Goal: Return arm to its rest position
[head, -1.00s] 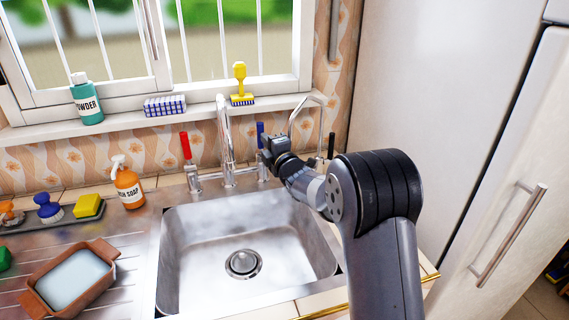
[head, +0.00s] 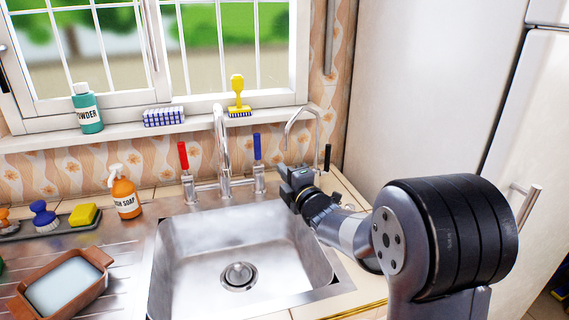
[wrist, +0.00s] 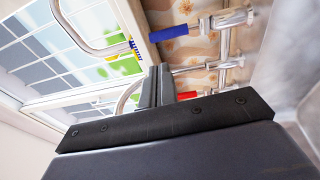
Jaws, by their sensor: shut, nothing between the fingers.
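My gripper (head: 288,178) is at the right rear corner of the sink, to the right of the blue tap handle (head: 257,148) and apart from it. In the wrist view my gripper (wrist: 157,72) has its two fingers together with nothing between them. My arm reaches in from the lower right and hides part of the counter and the white cabinet.
The steel sink (head: 190,245) lies left of my gripper. A mixer tap (head: 222,150) with red (head: 182,156) and blue handles stands behind it. A thin curved spout (head: 290,130) is close behind my gripper. A white cabinet (head: 430,90) stands right.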

